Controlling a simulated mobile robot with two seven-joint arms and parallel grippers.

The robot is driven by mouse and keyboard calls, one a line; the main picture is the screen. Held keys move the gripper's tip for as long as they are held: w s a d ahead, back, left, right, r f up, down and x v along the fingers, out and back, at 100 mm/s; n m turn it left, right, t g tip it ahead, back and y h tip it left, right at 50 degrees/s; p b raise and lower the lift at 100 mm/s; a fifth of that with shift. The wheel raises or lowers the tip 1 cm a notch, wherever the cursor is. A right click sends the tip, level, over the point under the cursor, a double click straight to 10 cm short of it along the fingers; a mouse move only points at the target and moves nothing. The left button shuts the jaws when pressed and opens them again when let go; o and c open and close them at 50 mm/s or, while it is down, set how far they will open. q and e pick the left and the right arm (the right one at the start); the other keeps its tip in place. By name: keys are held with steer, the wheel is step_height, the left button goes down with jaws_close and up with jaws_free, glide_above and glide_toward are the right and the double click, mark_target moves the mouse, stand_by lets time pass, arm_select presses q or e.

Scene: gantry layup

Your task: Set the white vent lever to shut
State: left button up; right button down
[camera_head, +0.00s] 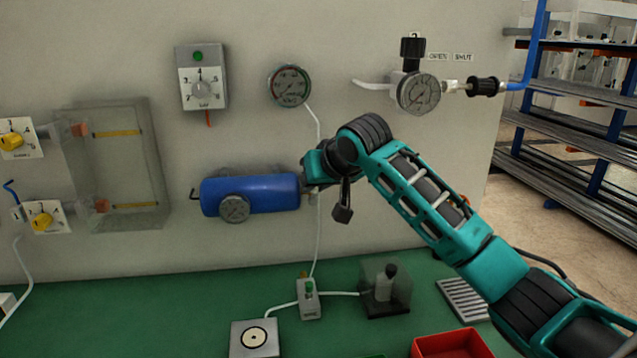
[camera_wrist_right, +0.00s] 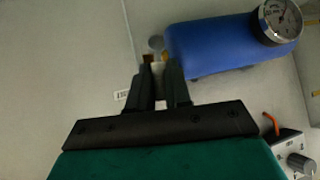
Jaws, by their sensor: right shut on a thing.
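My right gripper (camera_head: 309,184) is at the right end of the blue tank, close to the wall, with its fingers mostly hidden behind my wrist in the head view. In the right wrist view my right gripper (camera_wrist_right: 161,80) is shut on a small pale piece, the white vent lever (camera_wrist_right: 158,70), beside the end of the tank. Only a bit of the lever shows between the dark fingers, so its angle cannot be told. A small label (camera_wrist_right: 122,95) is on the wall beside the fingers, unreadable. My left gripper is not in view.
The blue tank (camera_head: 250,193) carries a gauge (camera_head: 234,209). A regulator gauge (camera_head: 418,94) with a black knob (camera_head: 412,50) and OPEN and SHUT labels is above my arm. A red bin (camera_head: 452,345) and a clear box (camera_head: 386,289) stand on the green bench below.

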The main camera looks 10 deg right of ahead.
steer(key=shift+a+r, duration=0.1)
stand_by(0.4)
steer(key=c, duration=1.2)
jaws_free()
steer(key=shift+o, duration=0.2)
steer(key=v, duration=1.2)
steer(key=shift+s+r, duration=0.3)
